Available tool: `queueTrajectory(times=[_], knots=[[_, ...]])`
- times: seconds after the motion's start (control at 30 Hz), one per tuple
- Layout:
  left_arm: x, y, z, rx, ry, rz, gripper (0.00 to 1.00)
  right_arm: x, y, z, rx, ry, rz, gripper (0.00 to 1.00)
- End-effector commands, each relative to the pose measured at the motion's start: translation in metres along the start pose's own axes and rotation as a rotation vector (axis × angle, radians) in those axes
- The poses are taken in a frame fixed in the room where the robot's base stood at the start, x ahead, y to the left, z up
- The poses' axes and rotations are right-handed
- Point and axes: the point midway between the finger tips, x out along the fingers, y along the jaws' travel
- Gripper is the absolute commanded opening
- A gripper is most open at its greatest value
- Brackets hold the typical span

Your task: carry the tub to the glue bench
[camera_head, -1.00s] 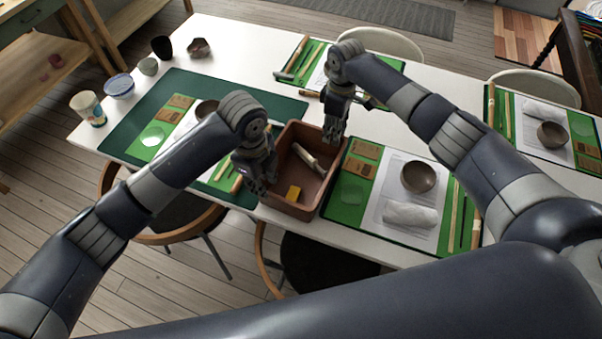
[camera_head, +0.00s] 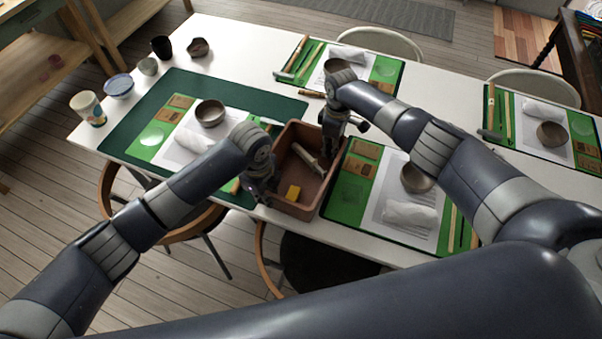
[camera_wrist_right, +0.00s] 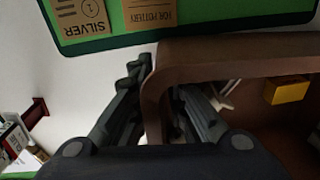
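The brown tub (camera_head: 291,208) stands on the white table, between the green mats, near the front edge. It holds a yellow block (camera_head: 293,193) and a pale-handled tool (camera_head: 304,156). My right gripper (camera_head: 330,150) is at the tub's right wall. In the right wrist view its fingers (camera_wrist_right: 160,100) are apart, one on each side of the tub wall (camera_wrist_right: 235,48), with gaps still visible. My left gripper (camera_head: 262,192) is low at the tub's left wall, pointing down. Its fingers are dark and small, so whether they touch the wall is unclear.
Green place mats with bowls, cloths and cards lie on both sides; the right one (camera_head: 345,203) is close beside the tub. A printed cup (camera_head: 88,108) and several bowls stand at the far left. Chairs (camera_head: 318,268) stand along the front edge.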

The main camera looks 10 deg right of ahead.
Motion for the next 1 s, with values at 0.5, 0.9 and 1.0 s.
queueTrajectory(times=[0.5,0.9,1.0], knots=[[-0.003,-0.001,0.0,0.0,0.0,-0.001,0.0,-0.003,0.0,0.0,0.0,0.001,0.001,0.0],[-0.036,-0.002,0.0,0.0,0.0,-0.001,0.0,-0.036,-0.001,0.0,0.001,0.001,0.001,0.0],[-0.044,-0.003,0.0,0.0,0.0,0.0,0.0,-0.045,-0.002,0.0,0.001,0.0,0.001,0.0]])
